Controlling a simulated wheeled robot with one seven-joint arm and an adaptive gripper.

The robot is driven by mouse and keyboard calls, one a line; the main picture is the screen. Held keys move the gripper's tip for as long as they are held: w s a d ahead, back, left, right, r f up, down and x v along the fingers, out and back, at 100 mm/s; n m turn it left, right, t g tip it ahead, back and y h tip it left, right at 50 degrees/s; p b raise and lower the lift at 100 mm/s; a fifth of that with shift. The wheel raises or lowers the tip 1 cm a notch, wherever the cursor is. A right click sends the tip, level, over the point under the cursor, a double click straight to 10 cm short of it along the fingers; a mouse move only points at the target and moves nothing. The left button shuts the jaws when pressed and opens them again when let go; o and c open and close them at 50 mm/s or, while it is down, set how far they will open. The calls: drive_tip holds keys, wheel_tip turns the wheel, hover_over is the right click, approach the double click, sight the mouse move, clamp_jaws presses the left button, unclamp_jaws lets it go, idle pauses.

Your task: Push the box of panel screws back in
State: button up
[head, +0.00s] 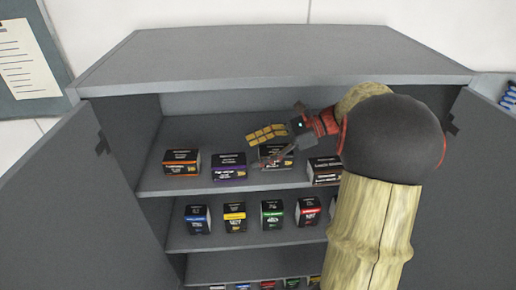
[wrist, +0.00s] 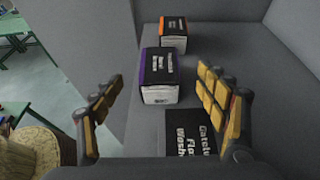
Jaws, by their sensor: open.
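Several boxes stand in a row on the cabinet's top shelf. I cannot make out which is the box of panel screws. An orange-banded box (head: 181,162) is at the left, also in the wrist view (wrist: 173,35). A purple-banded box (head: 229,167) stands beside it, near the shelf's front edge; it also shows in the wrist view (wrist: 159,76). My gripper (head: 266,149) is open and empty over the shelf, right of the purple-banded box. In the wrist view, a black box labelled as washers (wrist: 190,131) lies below my right finger, partly hidden by it.
Another box (head: 325,168) stands further right, partly behind my arm. The shelf below (head: 232,240) holds several small boxes, and more stand lower down. Open doors flank the cabinet on the left (head: 75,190) and right (head: 480,180).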

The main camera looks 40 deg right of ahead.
sight(230, 160)
drive_tip(key=p+x, duration=0.1)
drive_tip(key=x, duration=0.6)
drive_tip(key=shift+a+f, duration=0.1)
drive_tip(key=shift+a, duration=0.05)
drive_tip(key=c, duration=0.3)
drive_tip(key=c, duration=1.5)
